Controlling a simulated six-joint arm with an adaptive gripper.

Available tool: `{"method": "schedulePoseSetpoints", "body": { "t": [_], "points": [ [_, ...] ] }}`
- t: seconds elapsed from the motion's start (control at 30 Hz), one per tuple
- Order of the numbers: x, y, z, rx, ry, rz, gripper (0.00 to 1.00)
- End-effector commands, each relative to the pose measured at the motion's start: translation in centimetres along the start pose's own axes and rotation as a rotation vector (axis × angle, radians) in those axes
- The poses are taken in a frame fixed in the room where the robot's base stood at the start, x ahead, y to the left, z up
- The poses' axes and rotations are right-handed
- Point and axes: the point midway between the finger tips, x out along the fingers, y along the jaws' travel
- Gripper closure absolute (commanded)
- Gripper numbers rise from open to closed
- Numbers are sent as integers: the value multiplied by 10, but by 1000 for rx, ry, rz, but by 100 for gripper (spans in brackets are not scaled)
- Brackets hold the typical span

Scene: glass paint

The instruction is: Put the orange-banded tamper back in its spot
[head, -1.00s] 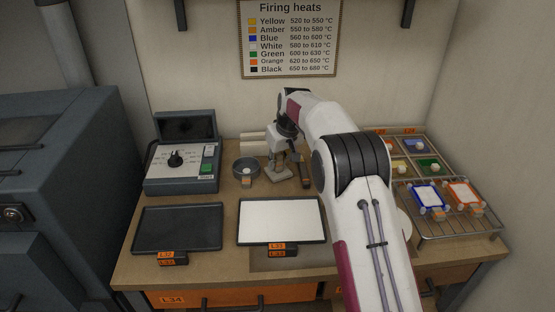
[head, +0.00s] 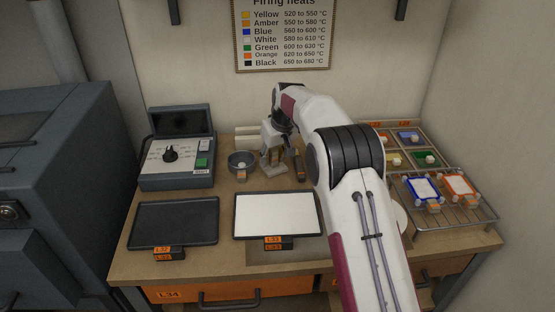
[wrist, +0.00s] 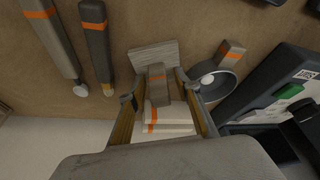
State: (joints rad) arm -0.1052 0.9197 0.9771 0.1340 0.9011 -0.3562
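My gripper (head: 273,160) is low over the back middle of the bench, pointing down. In the wrist view its fingers (wrist: 156,94) stand apart on either side of a grey-brown handle with an orange band, apparently the tamper (wrist: 158,90). A gap shows beside the handle, so the gripper looks open around it. A flat greyish plate (wrist: 153,53) lies at the handle; it also shows under my gripper in the head view (head: 274,171). I cannot tell whether plate and handle are one piece. The tamper's spot cannot be told for sure.
A round dish (head: 242,159) and a control box (head: 178,165) stand left of my gripper. Dark (wrist: 95,40) and grey (wrist: 48,35) orange-banded tools lie on its other side. White orange-striped blocks (wrist: 168,125) are by the wall. A white-topped tray (head: 277,215) is in front.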

Motion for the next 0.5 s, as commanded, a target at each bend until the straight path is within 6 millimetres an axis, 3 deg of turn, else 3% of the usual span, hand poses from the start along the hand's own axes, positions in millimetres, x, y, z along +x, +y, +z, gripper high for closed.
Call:
{"method": "schedulePoseSetpoints", "body": {
  "t": [0.27, 0.5],
  "points": [
    [-14, 0, -1, 0, 0, 1, 67],
    [-42, 1, -1, 1, 1, 1, 67]
  ]
}}
